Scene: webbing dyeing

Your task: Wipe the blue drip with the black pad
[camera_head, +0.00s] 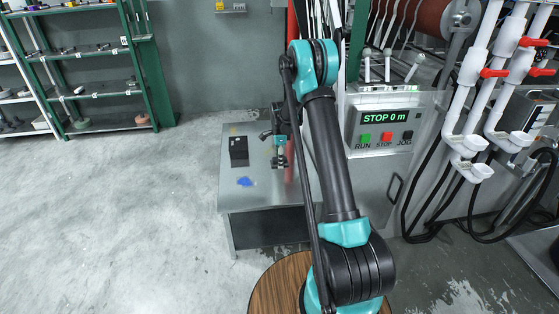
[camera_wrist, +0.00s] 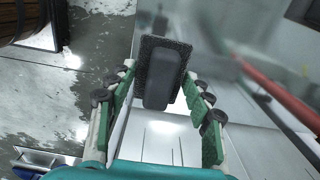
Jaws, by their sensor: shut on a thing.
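The blue drip (camera_head: 245,182) is a small bright blue patch on the grey steel tabletop (camera_head: 262,192), near its front left in the head view. My gripper (camera_head: 279,160) is above the tabletop, to the right of the drip and a little farther back. In the wrist view my gripper (camera_wrist: 165,82) is shut on the black pad (camera_wrist: 166,72), a dark rectangular pad with a raised, rounded grip between the green fingers. The pad is too small to make out clearly in the head view. The drip cannot be made out in the wrist view.
A flat black rectangle (camera_head: 239,151) lies on the tabletop behind the drip. A control box (camera_head: 384,130) reading "STOP 0 m" stands right of my arm. White pipes (camera_head: 480,90) with red valves are farther right. A green shelf (camera_head: 95,75) stands back left. Floor on the left is clear.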

